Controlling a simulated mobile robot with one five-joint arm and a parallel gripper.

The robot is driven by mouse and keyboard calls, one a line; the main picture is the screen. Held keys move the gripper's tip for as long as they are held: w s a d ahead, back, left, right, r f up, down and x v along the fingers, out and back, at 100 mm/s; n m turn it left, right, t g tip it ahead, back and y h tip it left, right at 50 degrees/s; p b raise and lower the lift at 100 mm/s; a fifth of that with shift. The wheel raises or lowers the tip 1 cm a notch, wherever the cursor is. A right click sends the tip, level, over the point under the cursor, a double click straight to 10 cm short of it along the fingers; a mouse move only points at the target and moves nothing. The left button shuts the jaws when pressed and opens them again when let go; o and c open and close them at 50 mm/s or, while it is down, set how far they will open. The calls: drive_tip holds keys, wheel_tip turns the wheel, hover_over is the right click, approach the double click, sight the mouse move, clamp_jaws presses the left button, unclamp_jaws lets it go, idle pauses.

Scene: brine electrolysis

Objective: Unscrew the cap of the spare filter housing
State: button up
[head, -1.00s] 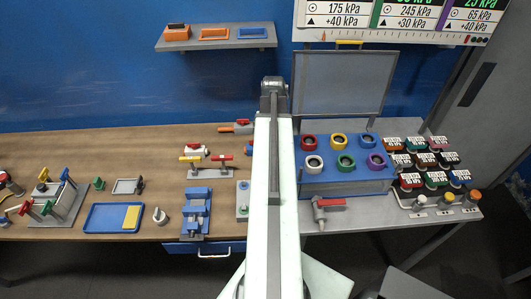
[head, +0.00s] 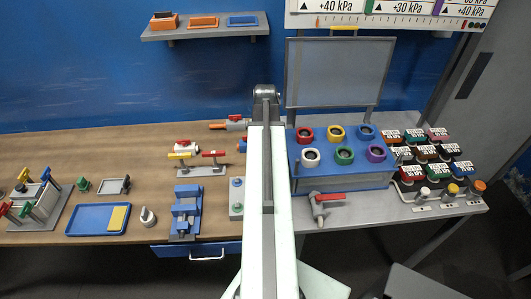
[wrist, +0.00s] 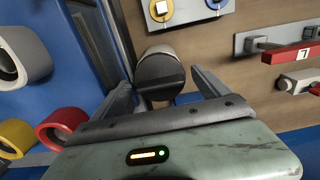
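A dark grey cylinder with a round end (wrist: 160,75), which looks like the spare filter housing, shows ahead of my gripper in the wrist view. A darker band crosses its lower part; I cannot tell where the cap begins. My gripper (wrist: 160,82) is open, one finger on each side of the cylinder, with visible gaps. I cannot tell how far the fingertips are from it in depth. In the head view my own arm covers the middle of the bench and hides the gripper and the cylinder.
In the head view, a blue block with coloured rings (head: 341,177) stands right of my arm, with a red-handled valve (head: 328,197) before it. Left are a plate with knobs (head: 237,210), a blue vise (head: 186,215), a valve rack (head: 199,170) and a blue tray (head: 84,222).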

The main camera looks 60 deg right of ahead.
drive_tip(key=c, duration=1.3)
drive_tip(key=n, duration=0.5)
drive_tip(key=shift+n, duration=0.4)
drive_tip(key=n, duration=0.5)
drive_tip(key=shift+n, duration=0.3)
drive_tip(key=n, duration=0.4)
drive_tip(key=shift+n, duration=0.9)
